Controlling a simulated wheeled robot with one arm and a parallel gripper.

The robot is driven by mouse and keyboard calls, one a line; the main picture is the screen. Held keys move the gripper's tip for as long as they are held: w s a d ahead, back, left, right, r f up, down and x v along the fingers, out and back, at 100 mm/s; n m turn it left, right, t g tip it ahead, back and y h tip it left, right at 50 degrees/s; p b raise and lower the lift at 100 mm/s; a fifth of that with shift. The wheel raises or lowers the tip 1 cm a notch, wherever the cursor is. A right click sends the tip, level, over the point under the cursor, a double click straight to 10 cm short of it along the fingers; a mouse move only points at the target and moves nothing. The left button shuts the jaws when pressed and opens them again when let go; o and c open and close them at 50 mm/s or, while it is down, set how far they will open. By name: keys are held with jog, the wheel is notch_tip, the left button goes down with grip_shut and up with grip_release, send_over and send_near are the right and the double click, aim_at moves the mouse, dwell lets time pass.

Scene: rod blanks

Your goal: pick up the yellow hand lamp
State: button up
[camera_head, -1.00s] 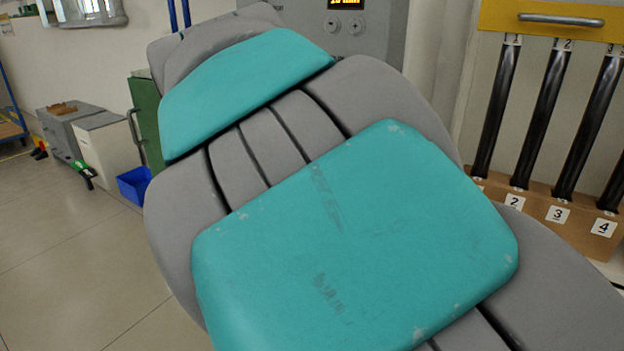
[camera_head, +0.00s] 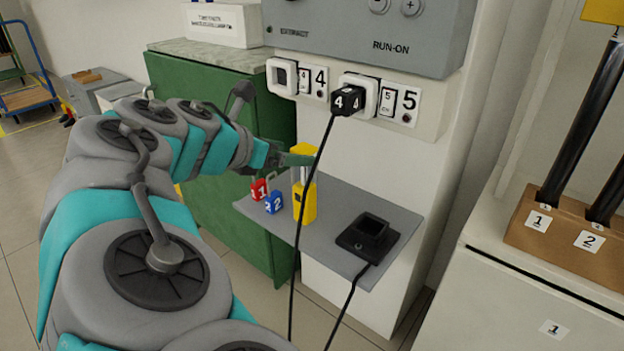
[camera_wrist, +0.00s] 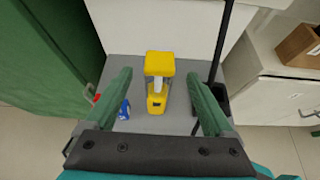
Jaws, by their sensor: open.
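The yellow hand lamp (camera_head: 305,198) stands upright on a small grey shelf (camera_head: 340,220). In the wrist view the lamp (camera_wrist: 158,95) stands between my two spread green fingers, with its yellow top facing the camera and a clear section below it. My gripper (camera_wrist: 160,88) is open and empty, and I see no finger touching the lamp. In the head view my gripper (camera_head: 298,160) is at the height of the lamp's upper part, and its fingers partly overlap the lamp there.
A black cable (camera_head: 305,215) hangs from the plug (camera_head: 347,99) close by the lamp. A green cabinet (camera_head: 215,190) stands left.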

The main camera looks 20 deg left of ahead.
aim_at(313, 152)
jog(key=x, duration=0.8)
jog(key=shift+w+r, duration=0.15)
jog(key=shift+r, duration=0.1)
grip_shut()
dwell(0.5)
